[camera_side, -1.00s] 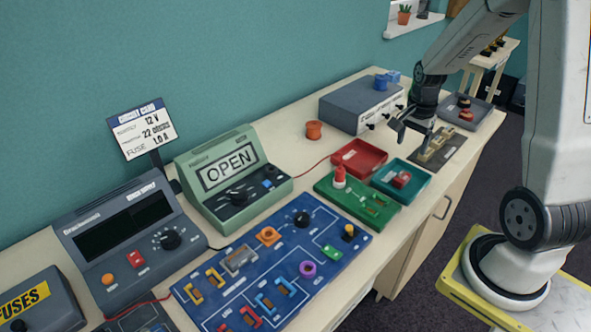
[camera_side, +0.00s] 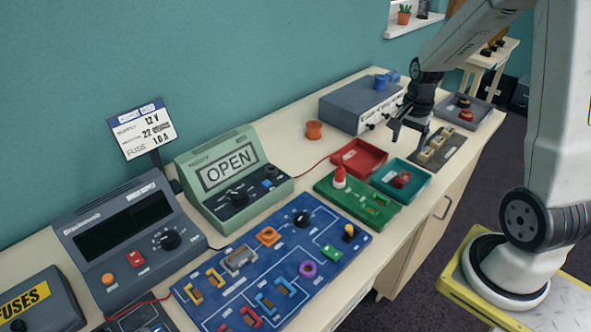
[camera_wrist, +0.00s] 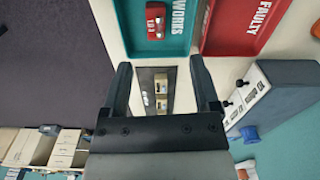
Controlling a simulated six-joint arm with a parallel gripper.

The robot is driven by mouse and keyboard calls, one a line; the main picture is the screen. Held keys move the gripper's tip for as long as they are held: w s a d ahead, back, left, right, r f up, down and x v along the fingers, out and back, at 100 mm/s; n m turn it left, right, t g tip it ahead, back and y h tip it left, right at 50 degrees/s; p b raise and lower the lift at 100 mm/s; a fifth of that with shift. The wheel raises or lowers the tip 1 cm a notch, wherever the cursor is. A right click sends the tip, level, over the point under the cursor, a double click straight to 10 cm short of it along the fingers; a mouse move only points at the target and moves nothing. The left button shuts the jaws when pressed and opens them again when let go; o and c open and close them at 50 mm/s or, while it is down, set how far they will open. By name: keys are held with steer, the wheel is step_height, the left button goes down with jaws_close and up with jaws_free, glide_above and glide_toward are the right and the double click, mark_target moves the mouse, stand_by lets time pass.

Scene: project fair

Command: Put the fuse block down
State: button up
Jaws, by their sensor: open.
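A red block with a white label, which I take to be the fuse block (camera_side: 401,180), lies in the teal tray (camera_side: 425,191) in the side view. In the wrist view the red block (camera_wrist: 156,20) is in the teal tray (camera_wrist: 182,50) marked WORKS. My gripper (camera_side: 409,138) is open and empty, pointing down above the dark plate (camera_side: 455,143) that bears beige blocks (camera_side: 433,149). In the wrist view the beige blocks (camera_wrist: 160,92) show between the spread fingers of my gripper (camera_wrist: 161,66). The red block is apart from the fingers.
A red tray (camera_side: 375,155) marked FAULTY stands left of the teal one. A grey box (camera_side: 360,104) stands behind. A green board (camera_side: 345,200) and a blue board (camera_side: 285,265) lie further left. A grey tray (camera_side: 480,106) is at the far end.

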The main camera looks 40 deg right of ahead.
steer(key=s+a+n+t, duration=0.1)
steer(key=a+n+t, duration=0.1)
steer(key=a+n, duration=1.4)
steer(key=a, duration=0.4)
steer(key=shift+s+a+n, duration=0.4)
steer(key=shift+f, duration=0.1)
